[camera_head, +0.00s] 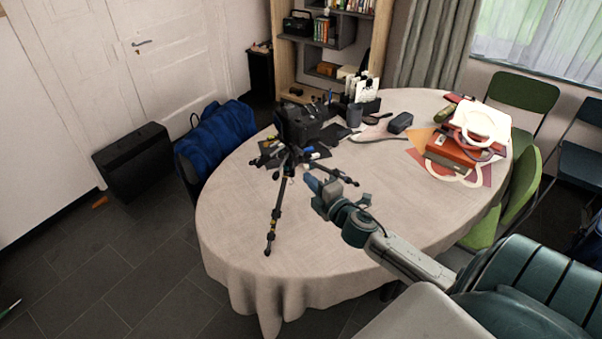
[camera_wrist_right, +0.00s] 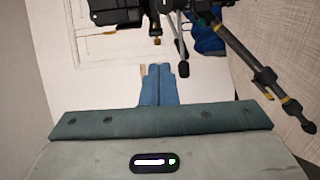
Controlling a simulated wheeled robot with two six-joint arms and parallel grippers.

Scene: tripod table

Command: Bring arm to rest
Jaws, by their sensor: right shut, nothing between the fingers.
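My right gripper (camera_head: 316,186) is over the table in the head view, to the right of the black tripod (camera_head: 277,210). Its arm comes in from the lower right. The fingers are together with nothing between them, and in the right wrist view the blue closed fingers (camera_wrist_right: 158,86) point past the tripod. A black camera (camera_head: 302,124) sits on top of the tripod. The tripod's legs also show in the right wrist view (camera_wrist_right: 250,58), apart from the fingers in that picture. My left gripper is out of view.
The oval table (camera_head: 370,210) has a pale cloth. Red and white bags (camera_head: 468,145) lie at its right end. A pen holder (camera_head: 354,115) and small items stand at the back. Green chairs (camera_head: 522,180) stand on the right. A blue bag (camera_head: 215,135) and black case (camera_head: 135,162) are on the left.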

